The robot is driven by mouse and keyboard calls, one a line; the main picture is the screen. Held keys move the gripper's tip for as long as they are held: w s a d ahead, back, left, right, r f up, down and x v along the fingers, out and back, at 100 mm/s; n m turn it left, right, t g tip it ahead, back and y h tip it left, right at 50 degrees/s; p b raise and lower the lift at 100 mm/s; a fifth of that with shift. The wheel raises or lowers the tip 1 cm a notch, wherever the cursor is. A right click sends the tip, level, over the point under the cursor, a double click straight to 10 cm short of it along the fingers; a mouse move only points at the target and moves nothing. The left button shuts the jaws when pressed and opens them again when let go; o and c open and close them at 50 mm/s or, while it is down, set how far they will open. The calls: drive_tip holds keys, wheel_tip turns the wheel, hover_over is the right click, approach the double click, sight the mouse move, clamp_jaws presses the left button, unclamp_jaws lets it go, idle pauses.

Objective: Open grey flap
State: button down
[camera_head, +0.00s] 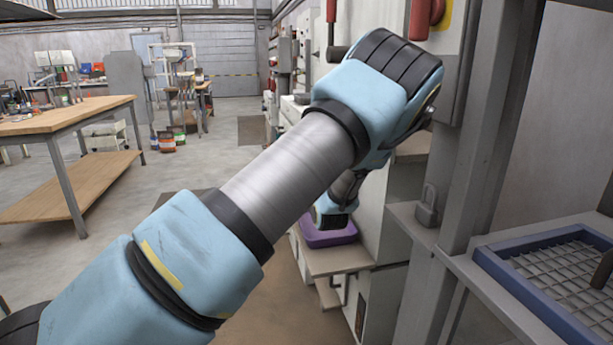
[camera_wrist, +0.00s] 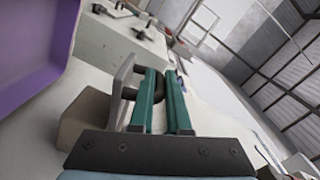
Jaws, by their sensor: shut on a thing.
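In the wrist view, my gripper (camera_wrist: 162,75) shows as two teal fingers close together. They are shut on a dark curved handle (camera_wrist: 129,94), which shows between and beside them. A pale grey plate (camera_wrist: 122,82), which looks like the grey flap, stands at the handle's left end. Its hinge is not visible, and I cannot tell how far it is open. In the head view my arm covers this spot, and the fingers, handle and flap are hidden.
A purple thing (camera_head: 328,233) rests on a ledge below my wrist; purple also fills the wrist view's upper left (camera_wrist: 30,45). A grey post (camera_head: 485,140), a padlock (camera_head: 427,207) and a blue-framed mesh tray (camera_head: 490,262) stand right. A workbench (camera_head: 65,120) is left; floor between is open.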

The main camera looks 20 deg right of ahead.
drive_tip(key=c, duration=1.2)
unclamp_jaws()
drive_tip(key=shift+o, duration=0.2)
drive_tip(key=s+a+b, duration=0.1)
drive_tip(key=s, duration=0.9)
drive_tip(key=shift+s, duration=0.4)
drive_tip(key=shift+a, duration=0.1)
